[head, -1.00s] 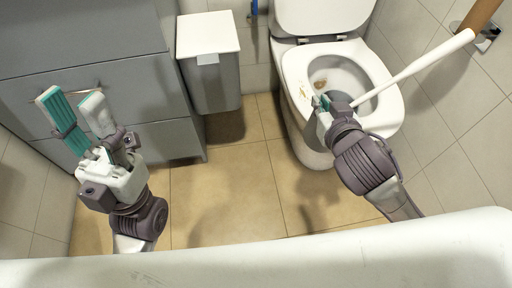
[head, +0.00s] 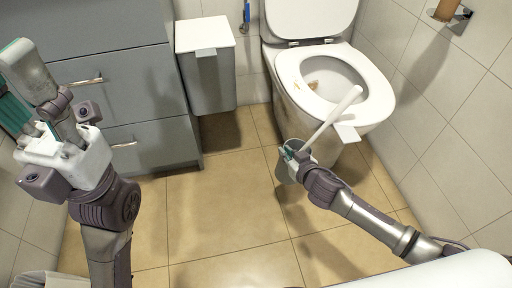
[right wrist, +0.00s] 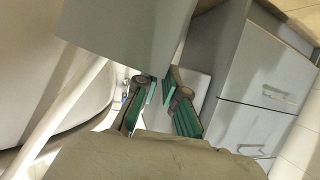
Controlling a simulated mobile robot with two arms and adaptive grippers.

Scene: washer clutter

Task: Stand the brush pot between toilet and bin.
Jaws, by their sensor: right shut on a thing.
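The grey brush pot (head: 285,168), with its white brush handle (head: 333,117) leaning up to the right, is held in my right gripper (head: 296,151). It is in front of the toilet (head: 283,98), above the tiled floor. In the right wrist view the pot (right wrist: 125,35) fills the top centre, between the fingers and the toilet side. The grey bin (head: 210,85) with a white lid stands left of the toilet, with a narrow floor gap between them. My left gripper (head: 22,88) is empty and open at the far left, in front of the cabinet.
A grey drawer cabinet (head: 130,100) with metal handles stands left of the bin. A paper holder (head: 450,14) is on the right wall. The floor (head: 220,200) in front of the bin and toilet is clear. A white rim (head: 440,273) crosses the lower right.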

